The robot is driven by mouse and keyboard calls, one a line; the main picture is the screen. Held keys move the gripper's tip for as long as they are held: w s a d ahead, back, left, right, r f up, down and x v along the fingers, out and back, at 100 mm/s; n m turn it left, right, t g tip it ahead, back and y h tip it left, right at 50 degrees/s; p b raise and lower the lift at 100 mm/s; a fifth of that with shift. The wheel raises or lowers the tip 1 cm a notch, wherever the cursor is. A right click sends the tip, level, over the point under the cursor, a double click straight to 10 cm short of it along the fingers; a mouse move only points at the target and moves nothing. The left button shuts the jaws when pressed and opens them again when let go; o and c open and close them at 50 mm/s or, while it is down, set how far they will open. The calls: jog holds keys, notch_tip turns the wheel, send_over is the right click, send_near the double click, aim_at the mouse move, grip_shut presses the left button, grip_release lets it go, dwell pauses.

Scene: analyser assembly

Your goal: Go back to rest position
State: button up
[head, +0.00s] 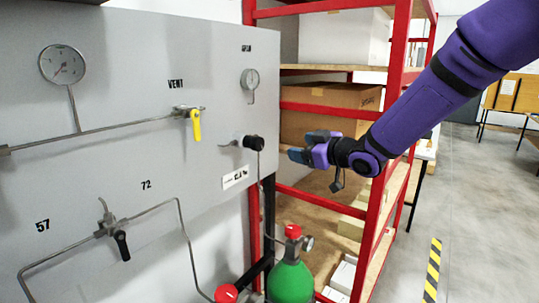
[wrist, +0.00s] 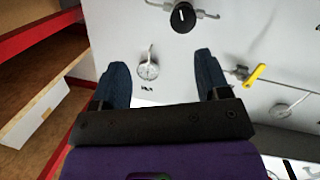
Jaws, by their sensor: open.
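My gripper (head: 300,148) is at the end of my purple arm, in front of the red shelf and just right of the grey panel (head: 130,150). In the wrist view my gripper (wrist: 160,85) shows two dark blue fingers spread apart with nothing between them. The panel with its black knob (head: 254,143) lies beyond the fingers. The knob also shows at the top of the wrist view (wrist: 183,18). The gripper is apart from the knob, to its right in the head view.
The panel carries a yellow VENT handle (head: 196,124), a gauge (head: 62,64), a smaller gauge (head: 250,79) and a black lower valve handle (head: 122,245). A green cylinder (head: 290,283) stands below. A red shelf (head: 376,230) with boxes is behind my arm. Floor at right is open.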

jog(key=s+d+r+m+g+h, duration=0.1)
jog(key=s+d+r+m+h, duration=0.25)
jog(key=s+d+h, duration=0.35)
jog(key=s+d+r+m+h, duration=0.2)
jog(key=s+d+m+h, duration=0.2)
jog(key=s+d, duration=0.45)
jog(key=s+d+f+m+g, duration=0.1)
jog(key=s+d+m+g, duration=0.1)
jog(key=s, duration=0.8)
jog(key=s+d+f+m+g, duration=0.1)
jog(key=s+g, duration=0.3)
jog(key=s, duration=0.7)
jog(key=shift+s+d+f+m, duration=0.15)
jog(key=shift+d+f+m, duration=0.15)
jog(key=shift+m, duration=0.55)
jog(key=shift+d, duration=0.1)
